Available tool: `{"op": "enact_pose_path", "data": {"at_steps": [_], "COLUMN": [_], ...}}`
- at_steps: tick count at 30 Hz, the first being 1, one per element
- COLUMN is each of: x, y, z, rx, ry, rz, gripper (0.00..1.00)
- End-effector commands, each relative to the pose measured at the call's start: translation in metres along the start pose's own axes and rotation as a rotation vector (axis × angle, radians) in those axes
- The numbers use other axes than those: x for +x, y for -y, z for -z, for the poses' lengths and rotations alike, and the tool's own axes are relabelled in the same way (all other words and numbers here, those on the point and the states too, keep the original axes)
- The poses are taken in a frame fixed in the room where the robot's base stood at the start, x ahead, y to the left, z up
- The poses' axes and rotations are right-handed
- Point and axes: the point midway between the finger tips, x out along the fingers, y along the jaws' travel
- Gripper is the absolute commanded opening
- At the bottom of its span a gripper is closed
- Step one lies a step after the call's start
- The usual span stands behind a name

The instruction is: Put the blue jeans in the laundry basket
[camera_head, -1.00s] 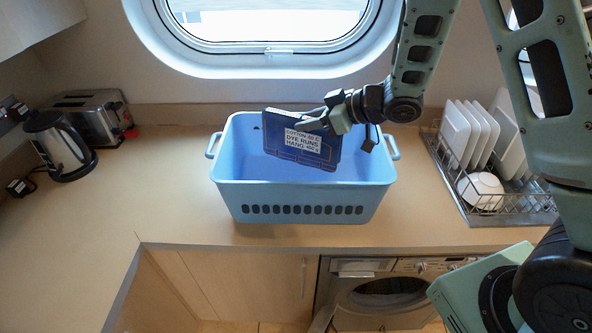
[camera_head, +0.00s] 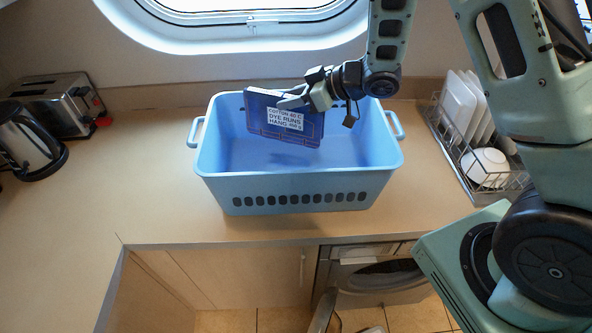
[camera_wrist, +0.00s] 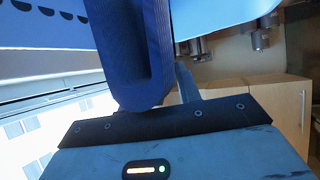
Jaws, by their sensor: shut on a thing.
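The blue jeans (camera_head: 262,130) are a folded dark blue bundle with a white label reading "COTTON 40 C, DYE RUNS, HANG 450 g". My gripper (camera_head: 298,98) is shut on their upper edge and holds them upright, slightly tilted, over the laundry basket's opening. The light blue laundry basket (camera_head: 290,192) stands on the counter. I cannot tell how far below its rim the jeans reach. In the wrist view the folded jeans (camera_wrist: 135,60) rise from my gripper, and part of the basket (camera_wrist: 45,25) shows at the upper left.
A kettle (camera_head: 28,145) and a toaster (camera_head: 62,105) stand at the left. A rack with white plates (camera_head: 460,100) and a bowl (camera_head: 487,165) stands at the right. The counter left of the basket is clear. A washing machine (camera_head: 375,278) is below.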

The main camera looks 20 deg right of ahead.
Motion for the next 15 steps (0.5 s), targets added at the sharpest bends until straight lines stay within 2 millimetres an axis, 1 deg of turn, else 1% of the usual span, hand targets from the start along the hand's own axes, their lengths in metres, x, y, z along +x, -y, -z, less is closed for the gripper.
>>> {"op": "enact_pose_path", "data": {"at_steps": [1, 8, 15], "x": [0.006, 0.015, 0.031], "y": [0.000, 0.000, 0.000], "z": [-0.010, -0.026, -0.057], "rx": [0.000, 0.000, 0.001], "ry": [-0.001, 0.000, 0.001], "rz": [0.001, 0.001, 0.001], "gripper": [0.00, 0.00, 0.00]}}
